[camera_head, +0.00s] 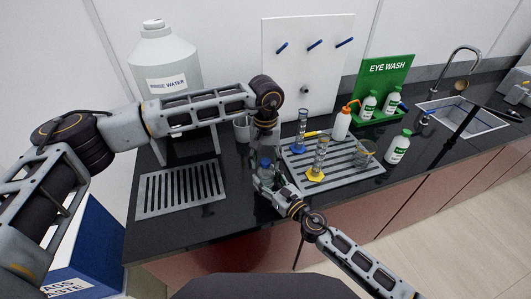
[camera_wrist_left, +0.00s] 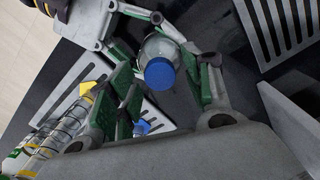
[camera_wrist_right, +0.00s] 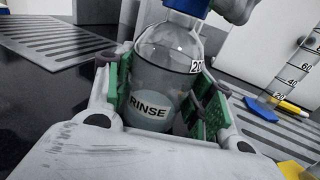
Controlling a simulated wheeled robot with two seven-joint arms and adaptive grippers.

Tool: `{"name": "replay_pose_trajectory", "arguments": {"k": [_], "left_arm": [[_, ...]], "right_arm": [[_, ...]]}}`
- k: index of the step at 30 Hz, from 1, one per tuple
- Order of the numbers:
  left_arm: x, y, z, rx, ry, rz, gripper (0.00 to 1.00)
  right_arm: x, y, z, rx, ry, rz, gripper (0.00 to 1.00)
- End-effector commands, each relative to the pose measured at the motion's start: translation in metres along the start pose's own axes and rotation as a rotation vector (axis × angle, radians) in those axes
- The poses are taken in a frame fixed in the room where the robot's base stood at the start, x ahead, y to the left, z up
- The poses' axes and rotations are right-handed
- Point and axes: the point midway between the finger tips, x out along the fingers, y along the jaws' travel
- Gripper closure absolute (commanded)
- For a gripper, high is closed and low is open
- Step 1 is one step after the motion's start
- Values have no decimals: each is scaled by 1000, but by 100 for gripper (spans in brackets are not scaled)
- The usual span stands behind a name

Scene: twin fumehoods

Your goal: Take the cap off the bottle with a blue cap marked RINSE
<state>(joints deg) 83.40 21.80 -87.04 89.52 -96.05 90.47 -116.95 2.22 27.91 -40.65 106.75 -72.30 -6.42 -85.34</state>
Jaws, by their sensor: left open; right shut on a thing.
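The clear RINSE bottle (camera_wrist_right: 168,65) stands upright in the right wrist view, its label (camera_wrist_right: 149,106) facing that camera. Its blue cap (camera_wrist_right: 187,6) is on the neck and also shows in the head view (camera_head: 265,162) and left wrist view (camera_wrist_left: 160,74). My right gripper (camera_head: 267,183) is shut around the bottle's body, with green pads on both sides. My left gripper (camera_head: 263,148) is open, pointing down from above at the cap. In the left wrist view the cap lies between its spread fingers, with visible gaps.
A slotted grey tray (camera_head: 372,172) to the right holds graduated cylinders (camera_head: 317,158), a beaker and an orange-tipped wash bottle (camera_head: 342,124). A drain grate (camera_head: 180,190) lies left, by a large water carboy (camera_head: 165,60).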

Motion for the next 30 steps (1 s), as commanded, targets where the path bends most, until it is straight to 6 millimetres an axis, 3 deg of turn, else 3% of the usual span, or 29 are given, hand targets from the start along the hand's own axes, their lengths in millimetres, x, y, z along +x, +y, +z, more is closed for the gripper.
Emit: {"name": "replay_pose_trajectory", "arguments": {"k": [10, 22, 30], "left_arm": [[3, 0, 0, 0, 0, 0, 50], [2, 0, 0, 0, 0, 0, 100], [2, 0, 0, -40, 1, 0, 100]], "right_arm": [[0, 0, 0, 0, 0, 0, 100], [0, 0, 0, 0, 0, 0, 100], [0, 0, 0, 0, 0, 0, 100]]}}
